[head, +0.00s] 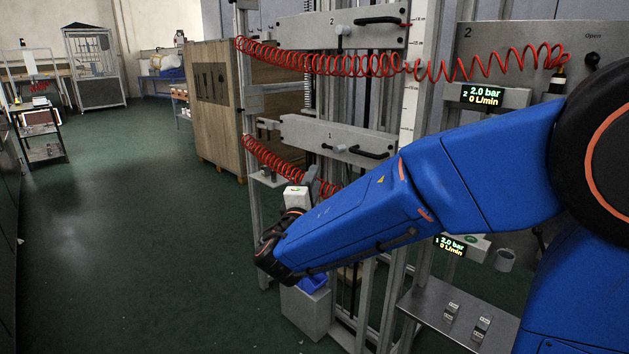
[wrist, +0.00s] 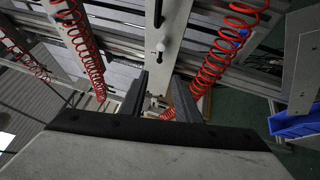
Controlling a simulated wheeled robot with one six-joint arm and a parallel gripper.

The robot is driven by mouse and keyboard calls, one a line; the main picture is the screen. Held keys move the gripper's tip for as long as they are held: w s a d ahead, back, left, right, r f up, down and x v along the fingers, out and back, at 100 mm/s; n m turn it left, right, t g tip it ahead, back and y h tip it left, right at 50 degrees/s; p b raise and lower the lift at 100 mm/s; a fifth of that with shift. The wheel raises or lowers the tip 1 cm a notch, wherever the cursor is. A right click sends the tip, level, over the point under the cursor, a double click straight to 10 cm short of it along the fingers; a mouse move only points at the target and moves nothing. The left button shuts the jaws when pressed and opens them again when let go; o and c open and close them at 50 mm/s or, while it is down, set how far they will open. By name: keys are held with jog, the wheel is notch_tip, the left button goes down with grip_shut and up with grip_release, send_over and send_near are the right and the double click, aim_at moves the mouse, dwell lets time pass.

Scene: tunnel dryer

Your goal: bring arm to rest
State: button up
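My blue arm reaches from the right across the head view and bends down to a dark joint at the dryer's front. My gripper (head: 313,179) is beyond that joint, small and partly hidden against the frame. In the wrist view my gripper (wrist: 160,80) shows two dark fingers with a clear gap between them. It is open, and I see nothing held in it. The dryer's lower grey panel (head: 325,133) is close behind the gripper in the head view. A pale panel with a knob (wrist: 170,30) lies ahead of the fingers in the wrist view.
Red coiled hoses (head: 345,64) hang close to the gripper, also on both sides in the wrist view (wrist: 212,68). A blue bin (head: 314,283) sits below the arm. A metal shelf (head: 425,304) holds small blocks. A wooden crate (head: 213,135) stands behind. Green floor (head: 140,230) at left is clear.

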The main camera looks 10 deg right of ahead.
jog(key=s+d+f+m+g+h, duration=0.25)
jog(key=s+d+g, duration=0.25)
jog(key=d, duration=0.5)
jog(key=s+d+f+m+g+h, duration=0.2)
jog(key=s+d+f+m+g, duration=0.15)
jog(key=s+d, duration=0.45)
jog(key=s+d+f+m+g+y, duration=0.4)
jog(key=s+d+f+m+g, duration=0.15)
jog(key=s+d, duration=0.35)
jog(key=s+a+f+m+y, duration=0.3)
jog(key=s+a+f+y, duration=0.1)
jog(key=s+a+y, duration=0.4)
jog(key=s+a, duration=0.2)
jog(key=s, duration=0.2)
jog(key=shift+a+f, duration=0.15)
jog(key=shift+f, duration=0.05)
